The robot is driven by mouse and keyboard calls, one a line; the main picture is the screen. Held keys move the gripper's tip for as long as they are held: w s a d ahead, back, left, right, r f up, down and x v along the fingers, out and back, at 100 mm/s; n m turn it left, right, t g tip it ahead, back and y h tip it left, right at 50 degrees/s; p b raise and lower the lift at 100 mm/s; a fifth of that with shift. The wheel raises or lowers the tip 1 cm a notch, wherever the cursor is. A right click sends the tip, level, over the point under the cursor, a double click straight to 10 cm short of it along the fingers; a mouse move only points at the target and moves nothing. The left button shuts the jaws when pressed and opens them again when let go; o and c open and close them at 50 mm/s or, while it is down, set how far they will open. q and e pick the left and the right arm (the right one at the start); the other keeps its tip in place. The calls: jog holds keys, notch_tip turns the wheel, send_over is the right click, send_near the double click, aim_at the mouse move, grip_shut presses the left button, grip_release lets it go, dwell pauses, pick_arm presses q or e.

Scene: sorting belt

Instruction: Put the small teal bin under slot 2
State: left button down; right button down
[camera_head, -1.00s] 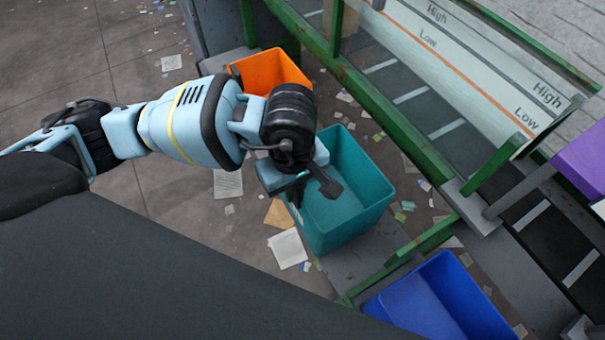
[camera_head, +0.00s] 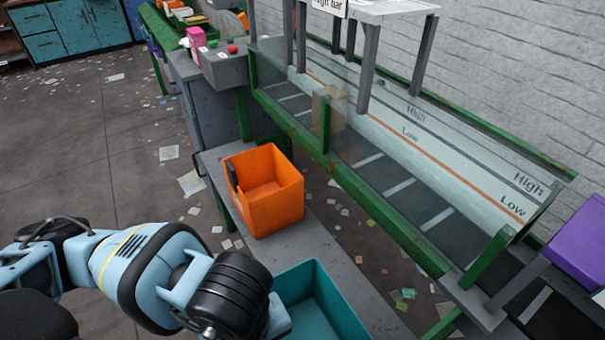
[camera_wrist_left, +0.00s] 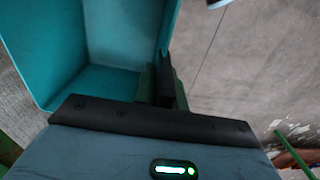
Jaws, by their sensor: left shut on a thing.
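The teal bin (camera_head: 312,305) is at the bottom middle of the head view, partly cut off by the lower edge and partly behind my left arm. Its open inside looks empty. In the left wrist view the teal bin (camera_wrist_left: 115,40) fills the upper left. My left gripper (camera_wrist_left: 163,83) is shut on its wall near a corner. In the head view the left fingertips are hidden or out of frame. I cannot tell whether the bin rests on the grey shelf or hangs above it. No slot 2 label is readable. My right gripper is not in view.
An orange bin (camera_head: 270,222) stands on the grey shelf (camera_head: 330,250) just beyond the teal bin. A green-framed belt with clear side panels (camera_head: 400,185) runs along the right. A purple box (camera_head: 583,245) sits at the right edge. Paper scraps litter the floor.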

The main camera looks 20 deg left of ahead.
pick_arm(q)
jog(key=w+a+r+m, duration=0.3)
jog(key=w+r+m, duration=0.2)
jog(key=w, duration=0.2)
jog(key=w+a+r+m, duration=0.4)
jog(key=w+m, duration=0.1)
jog(key=w, duration=0.2)
jog(key=shift+w+a+r, duration=0.15)
jog(key=shift+w+r, duration=0.15)
jog(key=shift+r, duration=0.05)
